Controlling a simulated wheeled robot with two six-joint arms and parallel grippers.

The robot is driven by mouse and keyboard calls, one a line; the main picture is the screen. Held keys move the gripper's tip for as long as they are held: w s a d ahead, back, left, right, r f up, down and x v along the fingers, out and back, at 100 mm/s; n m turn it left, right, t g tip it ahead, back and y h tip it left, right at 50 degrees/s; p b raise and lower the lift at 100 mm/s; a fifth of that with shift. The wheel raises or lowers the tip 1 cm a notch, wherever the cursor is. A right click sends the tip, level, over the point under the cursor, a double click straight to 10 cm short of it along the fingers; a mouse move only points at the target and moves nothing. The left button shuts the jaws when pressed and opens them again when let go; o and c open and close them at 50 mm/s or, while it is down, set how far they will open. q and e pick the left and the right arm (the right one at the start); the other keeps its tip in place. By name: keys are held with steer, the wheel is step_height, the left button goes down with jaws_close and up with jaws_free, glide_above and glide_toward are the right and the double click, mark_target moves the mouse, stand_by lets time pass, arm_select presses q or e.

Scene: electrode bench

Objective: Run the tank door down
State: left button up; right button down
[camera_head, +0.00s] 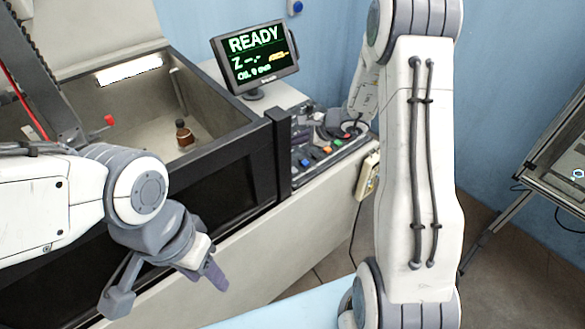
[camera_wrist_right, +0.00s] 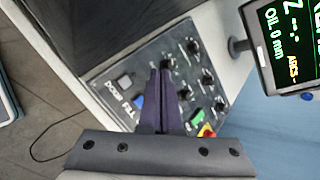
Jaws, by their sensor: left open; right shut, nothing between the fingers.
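The tank (camera_head: 252,137) stands at the left with its top open. Its dark front panel (camera_head: 235,178), apparently the door, reaches up near the rim beside a black post (camera_head: 283,160). The control panel (camera_head: 345,151) is right of the tank. My right gripper (camera_wrist_right: 160,72) is shut and empty over the panel; contact cannot be told. My left gripper (camera_head: 168,288) is open and empty in front of the tank.
A monitor (camera_head: 255,55) reading READY stands behind the panel. A small brown bottle (camera_head: 184,134) is inside the tank. The panel also has a green button (camera_wrist_right: 197,117), a red and yellow knob (camera_wrist_right: 207,131) and several black knobs. A framed stand (camera_head: 560,150) is at the far right.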

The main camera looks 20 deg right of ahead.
mark_target(297, 171)
steer(key=shift+f, duration=0.1)
step_height(297, 171, down, 8)
steer(key=b, duration=0.5)
steer(key=shift+b, duration=0.3)
steer(key=shift+f+b, duration=0.3)
steer(key=shift+b, duration=0.1)
stand_by(1.3)
steer(key=shift+f+b, duration=0.4)
steer(key=shift+b, duration=0.35)
